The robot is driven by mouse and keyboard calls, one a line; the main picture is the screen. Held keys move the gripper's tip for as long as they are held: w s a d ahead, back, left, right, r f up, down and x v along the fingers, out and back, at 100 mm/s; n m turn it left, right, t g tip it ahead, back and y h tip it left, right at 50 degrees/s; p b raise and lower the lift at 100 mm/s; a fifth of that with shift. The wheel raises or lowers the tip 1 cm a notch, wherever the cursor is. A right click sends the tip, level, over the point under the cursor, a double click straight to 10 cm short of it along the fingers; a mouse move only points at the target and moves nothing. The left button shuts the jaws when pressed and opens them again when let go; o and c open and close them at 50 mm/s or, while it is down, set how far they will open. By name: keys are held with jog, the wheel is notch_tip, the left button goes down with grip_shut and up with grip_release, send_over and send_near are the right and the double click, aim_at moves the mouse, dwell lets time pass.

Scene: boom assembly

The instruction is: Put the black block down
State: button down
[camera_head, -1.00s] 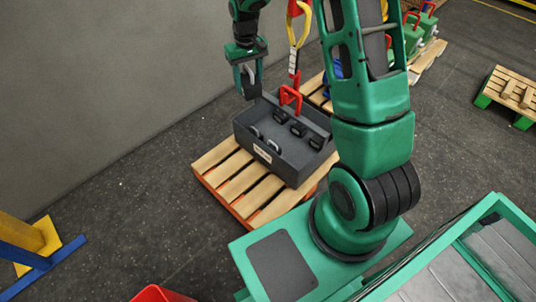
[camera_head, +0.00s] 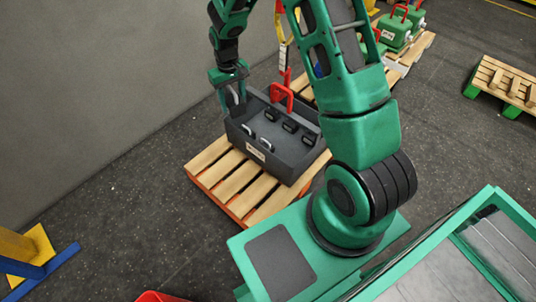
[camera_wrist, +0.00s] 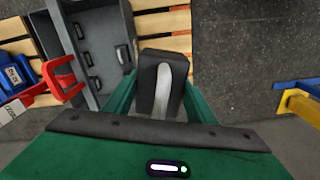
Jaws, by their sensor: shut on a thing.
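My gripper (camera_head: 233,101) is shut on a black block (camera_wrist: 148,94), which has a pale curved strip on its face. In the wrist view the block sits between the green fingers, to the right of the grey crate (camera_wrist: 124,18) and over the pallet edge. In the head view my gripper points down at the crate's (camera_head: 262,157) left back corner. The block is mostly hidden there by the fingers, and I cannot tell whether it touches anything. Several other dark blocks with handles (camera_head: 290,126) stand inside the crate.
The crate stands on a wooden pallet (camera_head: 215,178). A red handle (camera_head: 281,96) rises at the crate's back. Green cases (camera_head: 395,35) sit on a pallet behind. A wall (camera_head: 90,80) is to the left. Bare floor (camera_head: 110,190) lies between wall and pallet.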

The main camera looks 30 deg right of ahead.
jog(key=s+a+f+n, duration=0.1)
jog(key=s+a+f, duration=0.15)
jog(key=f, duration=0.55)
jog(key=s+a+f, duration=0.2)
jog(key=s+f, duration=0.1)
jog(key=f, duration=0.5)
jog(key=s+a+f+n, duration=0.1)
jog(key=s+a+f, duration=0.1)
jog(key=f, duration=0.6)
jog(key=s+a+f+n, duration=0.1)
jog(key=s+a+f, duration=0.2)
jog(key=s+f, duration=1.55)
send_over(252, 206)
notch_tip(252, 206, down, 7)
jog(key=shift+w+f, duration=0.1)
jog(key=shift+f, duration=1.9)
jog(key=c, duration=0.8)
grip_release()
jog(key=shift+f, duration=0.1)
